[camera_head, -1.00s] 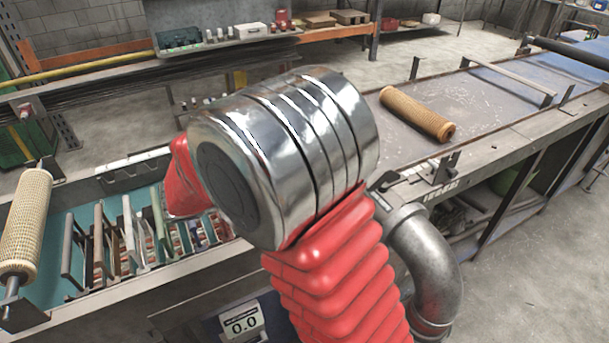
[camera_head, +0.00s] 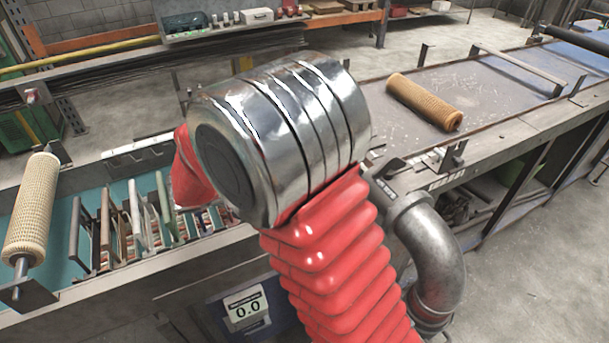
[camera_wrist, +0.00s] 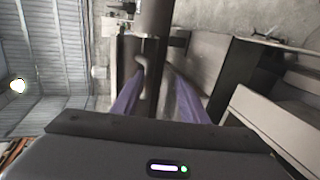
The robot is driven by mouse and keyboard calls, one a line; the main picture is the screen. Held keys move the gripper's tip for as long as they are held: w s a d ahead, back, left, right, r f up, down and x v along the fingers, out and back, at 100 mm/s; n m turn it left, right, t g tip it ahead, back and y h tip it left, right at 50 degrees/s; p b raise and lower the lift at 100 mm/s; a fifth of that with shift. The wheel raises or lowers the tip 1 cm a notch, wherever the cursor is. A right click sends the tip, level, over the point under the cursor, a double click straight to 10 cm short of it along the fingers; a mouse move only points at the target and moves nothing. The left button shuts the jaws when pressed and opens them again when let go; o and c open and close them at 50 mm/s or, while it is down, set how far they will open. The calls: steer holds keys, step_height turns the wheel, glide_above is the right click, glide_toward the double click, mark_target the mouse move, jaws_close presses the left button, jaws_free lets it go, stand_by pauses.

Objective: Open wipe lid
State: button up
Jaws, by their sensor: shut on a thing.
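In the wrist view my gripper (camera_wrist: 150,85) shows as two purple fingers that close in toward each other. They meet at a small pale grey handle-like piece (camera_wrist: 141,72), beside a long dark bar that runs up the picture. I cannot tell what the grey piece belongs to. In the head view my silver and red arm fills the middle and hides the gripper and whatever it holds. No wipe lid can be made out clearly in either view.
A teal-floored trough (camera_head: 65,235) with several upright racks lies left, beside a beige mesh roller (camera_head: 32,210). A tan mesh tube (camera_head: 424,101) lies on the long bench at right. A display (camera_head: 247,306) reads 0.0. A shelf (camera_head: 230,28) with small items stands behind.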

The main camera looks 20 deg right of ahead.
steer(key=shift+f, duration=0.2)
steer(key=v, duration=1.4)
steer(key=shift+d, duration=0.1)
